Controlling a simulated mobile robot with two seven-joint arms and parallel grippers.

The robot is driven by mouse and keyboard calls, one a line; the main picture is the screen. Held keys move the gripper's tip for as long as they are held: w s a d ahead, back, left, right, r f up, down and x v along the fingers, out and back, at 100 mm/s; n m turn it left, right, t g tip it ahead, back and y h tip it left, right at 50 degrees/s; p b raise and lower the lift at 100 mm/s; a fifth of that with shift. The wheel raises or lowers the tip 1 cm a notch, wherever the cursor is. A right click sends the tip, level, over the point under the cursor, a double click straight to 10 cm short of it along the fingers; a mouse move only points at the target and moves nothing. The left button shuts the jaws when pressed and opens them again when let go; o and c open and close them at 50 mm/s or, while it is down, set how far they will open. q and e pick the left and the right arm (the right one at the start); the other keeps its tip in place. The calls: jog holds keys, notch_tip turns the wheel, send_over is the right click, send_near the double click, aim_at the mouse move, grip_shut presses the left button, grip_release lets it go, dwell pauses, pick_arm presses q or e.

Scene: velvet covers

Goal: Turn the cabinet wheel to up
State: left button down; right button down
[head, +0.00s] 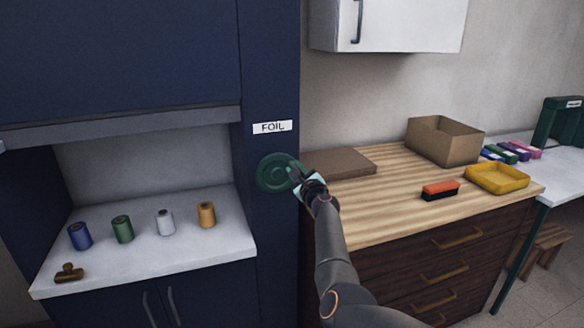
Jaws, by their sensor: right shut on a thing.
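The green round wheel (275,173) is on the narrow front panel of the dark blue cabinet (273,60), below a white label reading FOIL (272,127). My right gripper (299,178) is at the wheel's right side, shut on it, and covers part of its right edge. A small pale green piece shows at the gripper. I cannot read from this view which way the wheel is set. My left gripper is not in view.
Several thread spools (122,229) and a brown clip (69,272) stand on the white cabinet shelf (190,250). To the right, a wooden counter (385,205) holds a flat brown box, an open cardboard box (445,140), a red brush (440,190) and a yellow tray (497,178).

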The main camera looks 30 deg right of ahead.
jog(key=shift+s+d+f+m, duration=0.1)
jog(key=shift+d+f+m, duration=0.25)
jog(key=shift+m, duration=0.6)
jog(key=shift+s+d+f+m, duration=0.15)
jog(key=shift+f+m, duration=0.3)
jog(key=shift+m, duration=0.5)
jog(key=shift+w, duration=0.1)
jog(key=c, duration=0.7)
grip_release()
jog(key=shift+f, duration=0.1)
jog(key=shift+a, duration=0.1)
